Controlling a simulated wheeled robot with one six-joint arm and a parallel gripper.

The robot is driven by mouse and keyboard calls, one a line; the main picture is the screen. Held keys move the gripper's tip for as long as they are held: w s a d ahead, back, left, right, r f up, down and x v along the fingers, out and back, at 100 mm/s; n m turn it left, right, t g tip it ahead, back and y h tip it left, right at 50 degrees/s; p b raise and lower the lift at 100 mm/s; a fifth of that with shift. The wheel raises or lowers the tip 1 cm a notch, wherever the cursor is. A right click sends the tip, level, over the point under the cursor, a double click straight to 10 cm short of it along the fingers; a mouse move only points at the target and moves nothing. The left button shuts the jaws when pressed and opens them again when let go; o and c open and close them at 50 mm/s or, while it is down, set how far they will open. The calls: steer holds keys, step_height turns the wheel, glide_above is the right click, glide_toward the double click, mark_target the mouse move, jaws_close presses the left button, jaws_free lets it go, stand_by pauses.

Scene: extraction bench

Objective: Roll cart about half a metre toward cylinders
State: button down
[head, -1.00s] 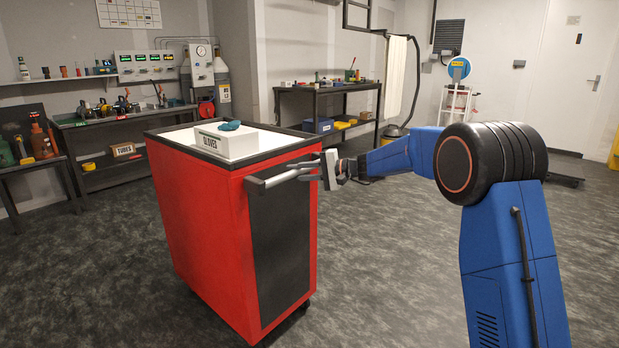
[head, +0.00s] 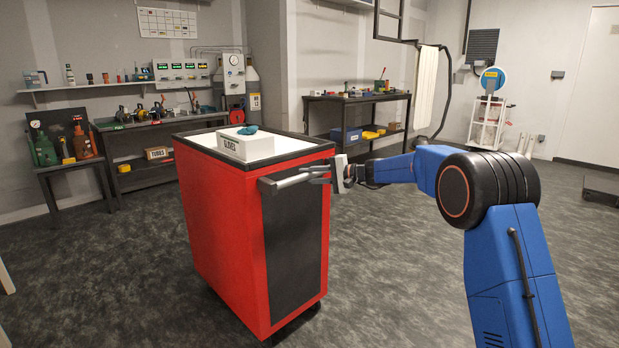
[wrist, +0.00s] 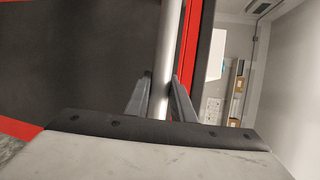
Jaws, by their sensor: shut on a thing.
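The red cart (head: 225,220) with a dark front panel stands in the middle of the head view, upright on its wheels. Its grey bar handle (head: 290,181) sticks out on the near side. My gripper (head: 322,176) is shut on the right part of this handle. In the wrist view, the two fingers (wrist: 160,98) lie on either side of the handle bar (wrist: 168,50). The grey gas cylinders (head: 253,90) stand against the back wall, beyond the cart, partly hidden by a gauge panel and the bench.
A white gloves box (head: 246,146) with a teal glove lies on the cart top. A workbench (head: 130,190) stands behind left, with a small bottle stand (head: 70,165) beside it. Another bench (head: 345,97) is at the back right. Open grey floor surrounds the cart.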

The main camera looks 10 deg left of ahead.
steer(key=c, duration=1.5)
jaws_free()
steer(key=shift+c, duration=0.2)
steer(key=shift+d, duration=0.1)
steer(key=v, duration=1.7)
steer(key=shift+d, duration=0.15)
steer(key=shift+s+r, duration=0.1)
